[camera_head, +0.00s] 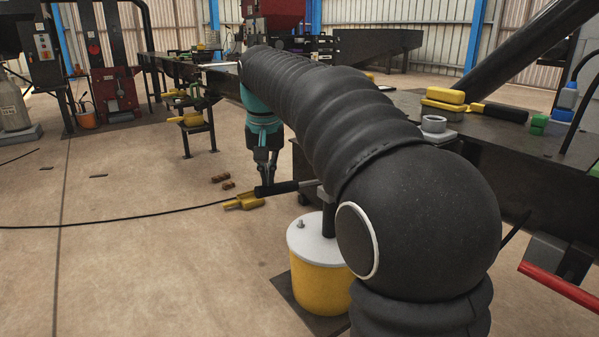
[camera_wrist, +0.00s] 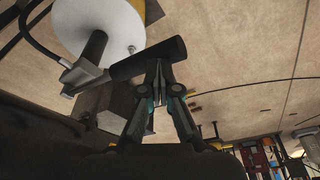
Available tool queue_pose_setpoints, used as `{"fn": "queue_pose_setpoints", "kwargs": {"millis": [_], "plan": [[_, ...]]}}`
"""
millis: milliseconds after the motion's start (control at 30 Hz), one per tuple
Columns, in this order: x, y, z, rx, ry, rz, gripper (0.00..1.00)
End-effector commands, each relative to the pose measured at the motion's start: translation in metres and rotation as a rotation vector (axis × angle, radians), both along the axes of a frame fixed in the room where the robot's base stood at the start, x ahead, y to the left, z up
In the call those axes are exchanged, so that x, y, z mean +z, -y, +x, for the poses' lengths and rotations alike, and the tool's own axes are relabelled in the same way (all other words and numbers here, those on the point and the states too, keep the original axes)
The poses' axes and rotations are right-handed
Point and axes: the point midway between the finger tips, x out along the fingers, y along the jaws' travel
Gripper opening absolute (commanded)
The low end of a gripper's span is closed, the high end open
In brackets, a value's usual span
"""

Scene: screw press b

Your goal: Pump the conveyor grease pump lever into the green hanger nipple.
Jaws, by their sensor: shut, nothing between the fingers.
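The grease pump is a yellow bucket (camera_head: 318,285) with a white lid (camera_head: 308,240), standing on a dark plate on the floor. Its lid also shows in the wrist view (camera_wrist: 95,25). The pump lever has a black handle (camera_head: 277,188), which juts left above the lid; it also shows in the wrist view (camera_wrist: 148,58). My gripper (camera_head: 266,181) points down at the handle's outer part. In the wrist view my gripper (camera_wrist: 159,72) is shut and empty, its tips against or very close to the handle; contact is unclear. I cannot identify the green hanger nipple.
A yellow object (camera_head: 243,202) and brown pieces (camera_head: 220,178) lie on the floor near the handle. A black cable (camera_head: 120,222) crosses the floor. The dark bench (camera_head: 500,138) on the right carries yellow items and small green blocks (camera_head: 540,121). The left floor is mostly clear.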

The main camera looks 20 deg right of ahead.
Motion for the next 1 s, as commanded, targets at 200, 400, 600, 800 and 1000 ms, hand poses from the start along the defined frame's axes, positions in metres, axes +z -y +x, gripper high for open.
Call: {"fn": "queue_pose_setpoints", "kwargs": {"millis": [200,400,600,800,1000], "plan": [[-0.013,-0.003,-0.001,0.0,-0.001,0.0,0.0],[0.008,0.003,0.001,-0.001,-0.001,0.0,0.0],[0.03,0.012,0.004,-0.002,-0.001,0.001,0.0],[0.049,0.022,0.007,-0.002,0.0,0.0,0.0],[0.068,0.03,0.011,-0.001,0.0,0.0,0.0]]}}
